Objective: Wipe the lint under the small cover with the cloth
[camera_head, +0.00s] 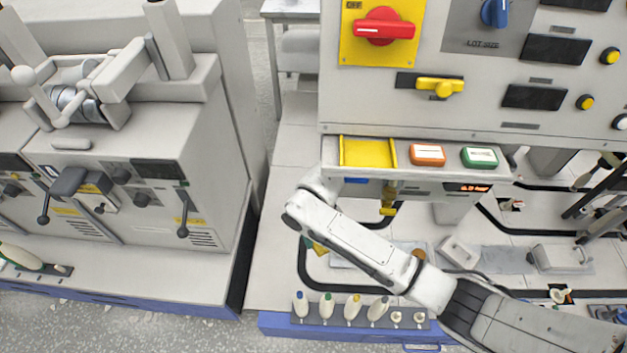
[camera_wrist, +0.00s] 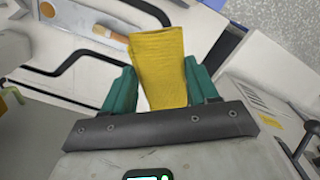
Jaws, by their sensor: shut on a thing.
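My gripper (camera_wrist: 157,84) has green fingers in the wrist view and is shut on a folded yellow cloth (camera_wrist: 158,50), which sticks out beyond the fingertips. In the head view my arm hides most of the gripper; a small yellow piece of the cloth (camera_head: 319,248) shows at the left of my arm, low over the pale work surface. A yellow panel (camera_head: 369,153) lies between two yellow rails on the machine ledge, above my arm; I cannot tell whether it is the small cover. No lint can be made out.
Orange (camera_head: 428,155) and green (camera_head: 479,157) buttons sit on the ledge. A row of bobbins (camera_head: 340,308) stands at the front edge. A grey machine (camera_head: 130,190) with levers stands at the left. A wooden-handled tool (camera_wrist: 108,33) lies beyond the cloth in the wrist view.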

